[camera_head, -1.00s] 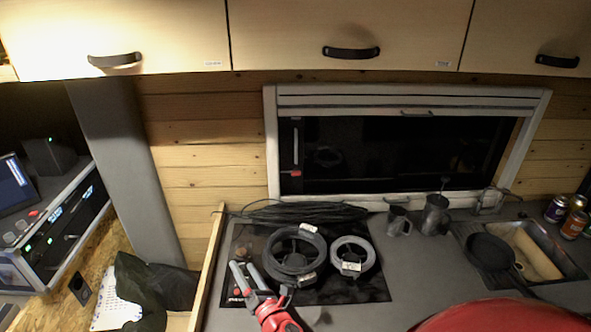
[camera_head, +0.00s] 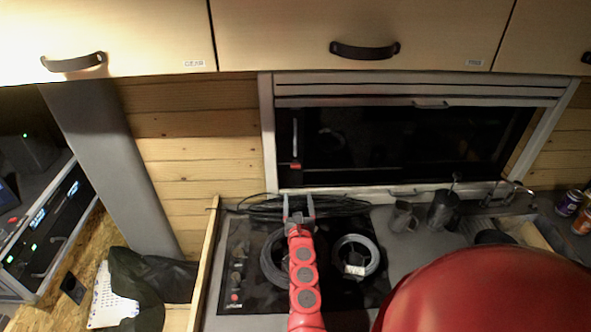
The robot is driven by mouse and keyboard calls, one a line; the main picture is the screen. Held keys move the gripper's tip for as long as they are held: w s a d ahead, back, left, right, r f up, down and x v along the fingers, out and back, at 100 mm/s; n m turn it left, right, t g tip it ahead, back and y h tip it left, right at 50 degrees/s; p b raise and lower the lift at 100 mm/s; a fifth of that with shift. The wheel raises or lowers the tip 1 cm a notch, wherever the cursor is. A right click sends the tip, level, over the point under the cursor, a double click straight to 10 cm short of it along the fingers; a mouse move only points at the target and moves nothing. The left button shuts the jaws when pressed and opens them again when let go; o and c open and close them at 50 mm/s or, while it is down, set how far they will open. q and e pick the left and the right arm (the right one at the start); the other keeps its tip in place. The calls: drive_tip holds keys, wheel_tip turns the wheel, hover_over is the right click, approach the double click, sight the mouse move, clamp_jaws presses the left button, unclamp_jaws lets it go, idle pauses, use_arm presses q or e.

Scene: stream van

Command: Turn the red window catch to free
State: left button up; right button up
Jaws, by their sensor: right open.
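The red window catch (camera_head: 295,165) is a small red piece at the lower end of a grey upright bar, just inside the left side of the dark window (camera_head: 400,145). My right gripper (camera_head: 298,207) is open, its two grey fingers pointing up at the window's lower edge. In the picture it is below the catch and apart from it, with nothing visible between the fingers. How far it is from the window in depth is hard to tell. My left gripper is not in view.
Cable coils (camera_head: 357,257) lie on the black hob (camera_head: 238,262) under my right arm. Loose black cable (camera_head: 250,206) lies along the window's foot. Metal mugs (camera_head: 443,210) stand to the right. Cupboards (camera_head: 350,25) overhang above. A wooden divider (camera_head: 206,262) stands left.

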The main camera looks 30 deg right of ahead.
sight(295, 168)
drive_tip(key=b+x, duration=0.1)
drive_tip(key=x, duration=0.3)
drive_tip(key=b+x, duration=0.2)
drive_tip(key=x, duration=0.3)
drive_tip(key=f+b+x, duration=0.1)
drive_tip(key=b+x, duration=0.1)
drive_tip(key=x, duration=0.3)
drive_tip(key=shift+a, duration=0.2)
drive_tip(key=shift+w+d+r+b, duration=0.3)
drive_tip(key=shift+w+d+b, duration=0.05)
drive_tip(key=shift+w+b, duration=0.2)
clamp_jaws()
